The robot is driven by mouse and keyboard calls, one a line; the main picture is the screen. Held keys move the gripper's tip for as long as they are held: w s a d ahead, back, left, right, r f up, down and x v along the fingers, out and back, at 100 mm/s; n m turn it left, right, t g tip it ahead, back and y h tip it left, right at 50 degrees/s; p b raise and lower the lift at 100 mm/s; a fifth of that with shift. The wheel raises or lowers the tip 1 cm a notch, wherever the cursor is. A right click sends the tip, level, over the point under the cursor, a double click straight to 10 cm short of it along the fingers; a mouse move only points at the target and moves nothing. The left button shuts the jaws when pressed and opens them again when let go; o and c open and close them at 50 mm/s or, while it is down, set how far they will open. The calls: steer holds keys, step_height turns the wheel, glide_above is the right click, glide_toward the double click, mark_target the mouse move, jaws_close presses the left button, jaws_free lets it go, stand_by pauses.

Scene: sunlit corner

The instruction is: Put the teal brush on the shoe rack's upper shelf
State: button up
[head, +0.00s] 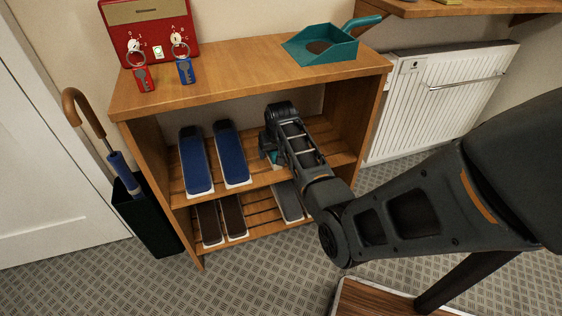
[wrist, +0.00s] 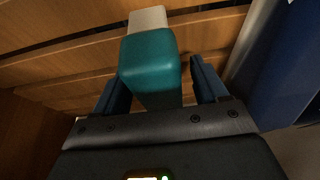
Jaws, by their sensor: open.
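The teal brush (wrist: 150,62) has a teal handle and a pale far end. It is over the slats of the shoe rack's upper shelf (head: 250,190) and appears to rest there. In the head view only a small teal and white bit of the brush (head: 275,158) shows beside my gripper (head: 268,152). In the wrist view the handle lies between the two blue fingers of my gripper (wrist: 160,82), which is open. A gap shows at the right finger; the left finger is very close to the handle, and contact is unclear.
Blue shoes (head: 196,163) stand left of my gripper on the upper shelf; one also shows at right in the wrist view (wrist: 290,65). Dark brown shoes (head: 233,216) and a grey shoe (head: 288,202) are below. A teal dustpan (head: 318,45) and red key box (head: 148,32) stand on top.

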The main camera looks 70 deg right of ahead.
steer(key=p+v, duration=0.1)
steer(key=v, duration=0.2)
steer(key=shift+a+r, duration=0.1)
steer(key=shift+r, duration=0.3)
steer(key=s+a+p, duration=0.2)
steer(key=s+a, duration=0.6)
steer(key=a, duration=0.1)
steer(key=shift+a, duration=0.15)
steer(key=s+a+r+n+t, duration=0.1)
steer(key=s+a+n+t, duration=0.25)
steer(key=a, duration=0.65)
steer(key=s+a+r+n+t, duration=0.2)
steer(key=s+a, duration=0.3)
steer(key=a, duration=0.5)
steer(key=s+a+r+n+t+y, duration=0.1)
steer(key=s+a+r+t, duration=0.1)
steer(key=r, duration=0.4)
steer(key=s+a+r+n+t+y, duration=0.1)
steer(key=s+a+r+n+t, duration=0.1)
steer(key=s+a+r, duration=0.3)
steer(key=s+a+r+n+t+y, duration=0.1)
steer(key=s+a+r, duration=0.3)
steer(key=r, duration=0.5)
steer(key=shift+a+t, duration=0.75)
steer(key=shift+a, duration=0.2)
